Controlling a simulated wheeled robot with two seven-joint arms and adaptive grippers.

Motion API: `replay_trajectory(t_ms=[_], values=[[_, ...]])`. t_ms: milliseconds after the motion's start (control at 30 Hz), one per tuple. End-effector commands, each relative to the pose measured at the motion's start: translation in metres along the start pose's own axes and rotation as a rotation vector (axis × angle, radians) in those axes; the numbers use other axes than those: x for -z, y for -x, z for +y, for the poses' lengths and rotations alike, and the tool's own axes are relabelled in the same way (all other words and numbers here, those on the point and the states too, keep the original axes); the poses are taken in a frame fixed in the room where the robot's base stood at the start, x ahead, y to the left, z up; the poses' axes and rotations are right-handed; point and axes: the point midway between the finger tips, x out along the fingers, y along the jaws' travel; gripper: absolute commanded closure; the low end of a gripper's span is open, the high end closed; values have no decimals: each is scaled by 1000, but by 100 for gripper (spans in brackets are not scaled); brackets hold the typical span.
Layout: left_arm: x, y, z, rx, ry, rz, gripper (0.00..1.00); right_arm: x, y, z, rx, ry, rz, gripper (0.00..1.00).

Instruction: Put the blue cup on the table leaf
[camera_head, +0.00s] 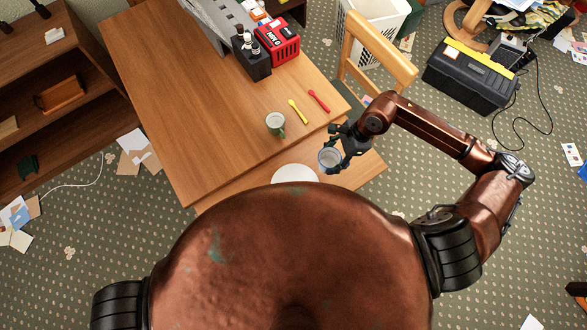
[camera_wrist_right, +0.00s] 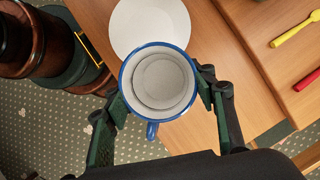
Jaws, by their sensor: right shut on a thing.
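The blue cup (camera_head: 329,159), white inside with a blue rim, is held upright between the fingers of my right gripper (camera_head: 341,148). The wrist view shows the cup (camera_wrist_right: 157,82) from above, empty, with its blue handle toward the gripper base and a finger on each side. The table leaf (camera_head: 366,170) is the lower wooden strip along the near side of the table. The cup is over the leaf; I cannot tell whether its base touches it. My left gripper is not in view.
A white round plate (camera_head: 294,174) lies on the leaf beside the cup, partly hidden by my body. A wooden chair (camera_head: 378,50) stands behind.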

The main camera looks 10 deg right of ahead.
Motion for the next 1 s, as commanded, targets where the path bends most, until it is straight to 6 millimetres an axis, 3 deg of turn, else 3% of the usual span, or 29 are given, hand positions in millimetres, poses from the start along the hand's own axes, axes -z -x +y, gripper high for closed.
replay_trajectory(t_ms=[300, 500, 800, 1000], values=[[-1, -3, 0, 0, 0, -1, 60, -9, -15, 20, 204, -485, -2, 80], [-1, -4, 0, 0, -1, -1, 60, -13, -16, 26, 281, -673, -1, 80], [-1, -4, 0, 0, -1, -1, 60, -12, -16, 26, 308, -746, 4, 80], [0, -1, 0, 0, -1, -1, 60, 18, -20, 3, 309, -750, 8, 80]])
